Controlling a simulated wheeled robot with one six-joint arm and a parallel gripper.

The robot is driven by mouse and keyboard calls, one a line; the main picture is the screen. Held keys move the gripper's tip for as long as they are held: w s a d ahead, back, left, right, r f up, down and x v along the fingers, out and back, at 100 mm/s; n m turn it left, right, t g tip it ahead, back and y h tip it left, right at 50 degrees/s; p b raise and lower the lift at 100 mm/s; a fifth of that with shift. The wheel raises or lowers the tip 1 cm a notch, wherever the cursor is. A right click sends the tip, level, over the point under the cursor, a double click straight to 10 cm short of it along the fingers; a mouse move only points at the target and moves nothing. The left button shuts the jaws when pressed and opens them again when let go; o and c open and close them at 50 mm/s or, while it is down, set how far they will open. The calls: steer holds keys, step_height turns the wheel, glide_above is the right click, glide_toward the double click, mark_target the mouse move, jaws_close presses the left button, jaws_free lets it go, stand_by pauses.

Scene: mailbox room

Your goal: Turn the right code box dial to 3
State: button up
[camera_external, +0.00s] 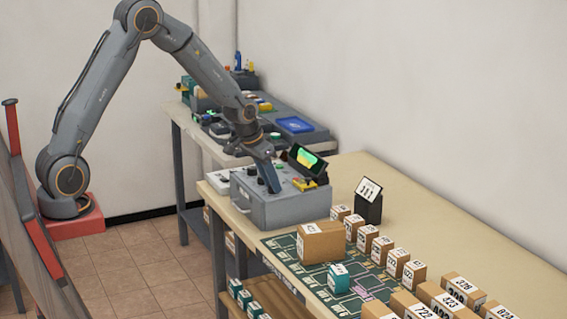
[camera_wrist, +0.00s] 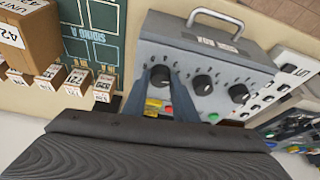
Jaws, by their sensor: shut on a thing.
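The grey code box (camera_external: 280,208) stands on the bench, with a handle on its front and a panel of dials and buttons on top. The wrist view shows the box (camera_wrist: 210,50) turned around, with three black dials in a row. The dial at picture left (camera_wrist: 160,74) is the right dial seen from the handle side. My gripper (camera_wrist: 158,85) is shut on it, one finger on each side. The middle dial (camera_wrist: 202,85) and the other end dial (camera_wrist: 238,93) are free. In the external view my gripper (camera_external: 274,187) hides the held dial. I cannot read its setting.
A small screen lit green and yellow (camera_external: 307,159) stands behind the panel. A card stand (camera_external: 369,201), cardboard boxes (camera_external: 321,243) and a green track board (camera_external: 282,243) lie to the right. A cluttered second table (camera_external: 320,137) is behind.

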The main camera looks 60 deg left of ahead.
steer(key=shift+n+y, duration=0.3)
steer(key=shift+n, duration=0.2)
steer(key=shift+w+d+f+n+y+b, duration=0.15)
steer(key=shift+n+y+b, duration=0.15)
steer(key=shift+n+b, duration=0.8)
steer(key=n+b, duration=0.1)
steer(key=b, duration=0.2)
steer(key=shift+n+y+b, duration=0.3)
steer(key=shift+b, duration=0.1)
steer(key=n+b, duration=0.1)
steer(key=b, duration=0.1)
steer(key=shift+n+g+y+b, duration=0.3)
steer(key=shift+g+b, duration=0.05)
steer(key=shift+g, duration=0.05)
steer(key=shift+r, duration=0.2)
steer(key=o, duration=1)
steer(key=shift+o, duration=0.2)
